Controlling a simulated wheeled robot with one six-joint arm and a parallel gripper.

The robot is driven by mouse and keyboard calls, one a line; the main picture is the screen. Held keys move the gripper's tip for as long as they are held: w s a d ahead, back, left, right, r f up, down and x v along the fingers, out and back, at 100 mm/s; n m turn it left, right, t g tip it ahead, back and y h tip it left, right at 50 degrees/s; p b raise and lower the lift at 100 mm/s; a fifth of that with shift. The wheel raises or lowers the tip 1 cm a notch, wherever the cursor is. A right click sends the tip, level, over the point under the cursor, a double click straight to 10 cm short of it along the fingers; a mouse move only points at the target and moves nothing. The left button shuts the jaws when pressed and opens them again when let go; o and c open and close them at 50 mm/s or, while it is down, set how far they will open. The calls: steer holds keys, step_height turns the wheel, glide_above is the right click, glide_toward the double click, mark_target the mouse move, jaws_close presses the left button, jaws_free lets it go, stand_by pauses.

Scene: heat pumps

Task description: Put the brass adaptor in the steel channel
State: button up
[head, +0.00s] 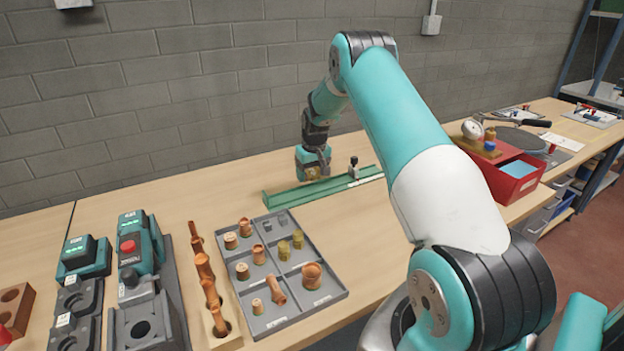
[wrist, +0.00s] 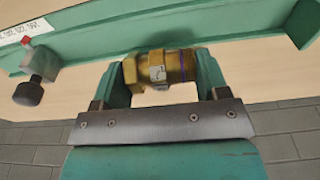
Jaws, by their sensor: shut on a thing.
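My gripper (head: 313,175) is shut on the brass adaptor, at the far side of the bench by the wall. In the wrist view the brass adaptor (wrist: 158,68) lies crosswise between the two green fingers of my gripper (wrist: 160,72); it has a hex middle and a dark band near its right end. A long green channel (head: 286,195), the only channel I see, lies on the bench at my gripper. In the wrist view the channel (wrist: 215,25) runs across the top, and the adaptor overlaps its near edge. I cannot tell the height gap between them.
A black-knobbed clamp (head: 354,168) stands at the channel. A grey tray (head: 333,292) of fittings and a wooden rack (head: 227,340) of copper pieces lie nearer, with green-and-black devices (head: 134,245) at left. A red bin (head: 513,185) stands right. Bare bench lies left of the channel.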

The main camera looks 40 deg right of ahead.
steer(key=shift+f+p, duration=0.3)
steer(key=shift+f, duration=1.4)
